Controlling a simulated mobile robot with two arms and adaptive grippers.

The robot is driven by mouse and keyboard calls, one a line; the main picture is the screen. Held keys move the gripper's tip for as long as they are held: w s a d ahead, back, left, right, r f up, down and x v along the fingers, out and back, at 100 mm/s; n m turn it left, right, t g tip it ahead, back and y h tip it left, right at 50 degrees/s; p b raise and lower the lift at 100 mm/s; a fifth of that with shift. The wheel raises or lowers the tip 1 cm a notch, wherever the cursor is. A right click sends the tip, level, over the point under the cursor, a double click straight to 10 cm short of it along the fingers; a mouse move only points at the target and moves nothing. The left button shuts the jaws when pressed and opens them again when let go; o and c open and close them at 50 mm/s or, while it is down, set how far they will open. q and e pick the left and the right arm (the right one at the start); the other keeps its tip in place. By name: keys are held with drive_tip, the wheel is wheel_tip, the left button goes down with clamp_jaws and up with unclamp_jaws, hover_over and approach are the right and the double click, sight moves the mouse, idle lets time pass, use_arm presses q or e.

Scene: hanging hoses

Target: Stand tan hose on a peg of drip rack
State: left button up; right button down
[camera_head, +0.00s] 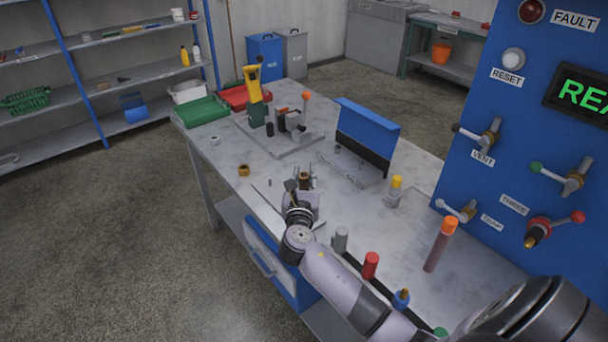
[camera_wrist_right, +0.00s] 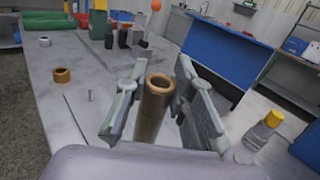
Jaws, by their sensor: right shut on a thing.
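My right gripper (camera_head: 303,184) is over the near left part of the bench. It is shut on a tan hose (camera_wrist_right: 155,108), a short brown tube held roughly upright between the two fingers, its open end up. The hose top also shows in the head view (camera_head: 304,177); its lower end is hidden. A blue board with a dark lower band and a grey tray at its foot (camera_head: 367,135) stands beyond the gripper. It may be the drip rack, but I cannot make out its pegs clearly. My left gripper is not in view.
An orange-topped tube (camera_head: 440,245) and a yellow-capped bottle (camera_head: 394,190) stand right. A brass nut (camera_head: 244,170) lies left. A blue valve panel (camera_head: 475,110) rises at right.

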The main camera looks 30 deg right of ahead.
drive_tip(key=shift+f, duration=0.3)
drive_tip(key=c, duration=1.3)
unclamp_jaws()
drive_tip(key=shift+s+a, duration=0.15)
drive_tip(key=v, duration=1.1)
drive_tip(key=shift+s+a, duration=0.2)
